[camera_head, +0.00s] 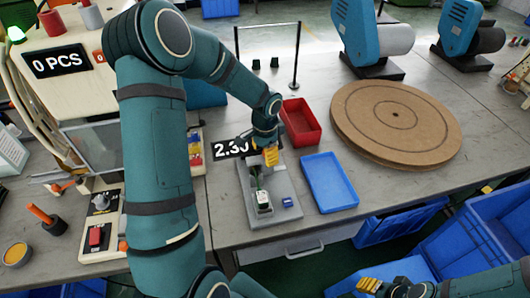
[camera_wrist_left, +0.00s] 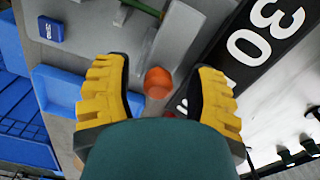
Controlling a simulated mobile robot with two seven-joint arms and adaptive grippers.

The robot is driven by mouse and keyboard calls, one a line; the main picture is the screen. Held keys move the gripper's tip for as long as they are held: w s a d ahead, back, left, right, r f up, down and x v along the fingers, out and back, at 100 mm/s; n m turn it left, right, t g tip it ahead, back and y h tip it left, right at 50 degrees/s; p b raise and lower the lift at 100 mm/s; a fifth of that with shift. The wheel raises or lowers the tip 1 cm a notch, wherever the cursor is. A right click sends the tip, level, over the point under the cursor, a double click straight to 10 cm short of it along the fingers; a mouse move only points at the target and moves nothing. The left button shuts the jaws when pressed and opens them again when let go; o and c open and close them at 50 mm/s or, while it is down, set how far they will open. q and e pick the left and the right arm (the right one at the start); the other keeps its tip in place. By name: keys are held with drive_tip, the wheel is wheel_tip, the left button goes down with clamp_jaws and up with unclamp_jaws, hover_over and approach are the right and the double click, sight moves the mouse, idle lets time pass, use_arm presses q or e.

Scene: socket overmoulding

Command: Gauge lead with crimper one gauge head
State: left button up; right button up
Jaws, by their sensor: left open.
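The grey gauge fixture (camera_head: 284,180) stands on the bench below a black display (camera_head: 228,149) reading about 2.30. A white piece (camera_head: 263,198) with a dark green part sits on the fixture; I cannot tell if it is the lead. A small blue block (camera_head: 287,202) is beside it. My left gripper (camera_head: 270,156) is over the fixture's far end. In the left wrist view its yellow fingers (camera_wrist_left: 160,95) are apart, with an orange round knob (camera_wrist_left: 158,82) showing between them; contact cannot be told. My right gripper (camera_head: 368,285) is low at the right, its opening unclear.
A red tray (camera_head: 300,137) and a blue tray (camera_head: 330,197) lie right of the fixture. A round wooden board (camera_head: 395,85) is farther right. My left arm hides much of the left bench, where a machine with a 0 PCS display (camera_head: 60,61) stands.

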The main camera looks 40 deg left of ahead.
use_arm(q)
wheel_tip(320, 180, up, 12)
idle(0.5)
drive_tip(key=shift+f, duration=0.1)
idle(0.4)
